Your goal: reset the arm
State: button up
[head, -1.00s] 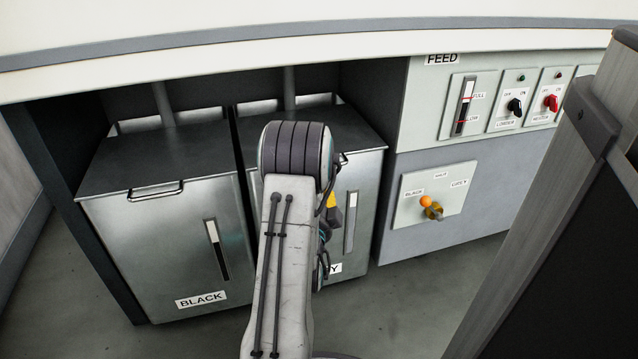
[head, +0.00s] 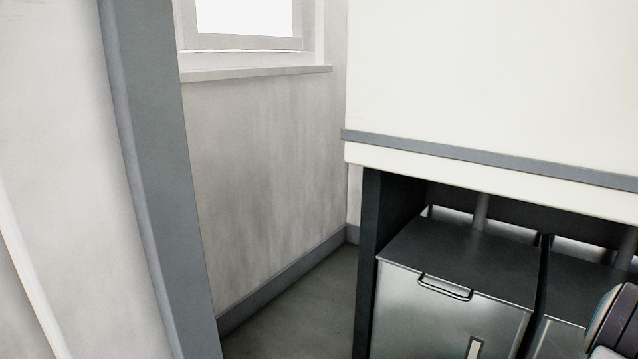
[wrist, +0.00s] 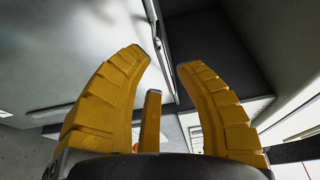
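Part of my arm (head: 612,325) shows at the right edge of the head view, in front of the second metal bin. My gripper (wrist: 164,60) is out of the head view. In the wrist view its yellow fingers stand apart, with nothing between the tips. A thinner yellow finger stands between them, lower in the picture. Beyond the fingers is a grey metal surface (wrist: 60,60) with a bar-like handle along its edge. I cannot tell how far the fingers are from it.
A metal bin (head: 425,305) with a front handle stands under the white counter (head: 500,172). A second bin (head: 580,285) is beside it, partly cut off. A grey post (head: 150,170) stands at left. Open floor (head: 305,310) lies between the wall (head: 260,150) and the bins.

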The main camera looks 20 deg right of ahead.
jog(key=w+a+r+n+t+y+p, duration=0.3)
jog(key=w+a+r+n+p, duration=0.15)
jog(key=w+r+p, duration=0.35)
jog(key=w+a+r+n+y+p, duration=0.4)
jog(key=w+a+r+n+p, duration=0.2)
jog(key=a+r, duration=0.25)
jog(key=w+a+r+n+y+p, duration=0.4)
jog(key=w+a+r+n+p, duration=0.25)
jog(key=a, duration=0.35)
jog(key=s+a+r+n+y+p, duration=0.4)
jog(key=a+r+n+p, duration=0.3)
jog(key=a+r+p, duration=0.5)
jog(key=s+a+r+n+g+y+p, duration=0.2)
jog(key=s+a+r+n+g+p, duration=0.2)
jog(key=s+a+r+n+p, duration=0.3)
jog(key=s+a+r+n, duration=0.1)
jog(key=s+a, duration=0.4)
jog(key=shift+r, duration=0.4)
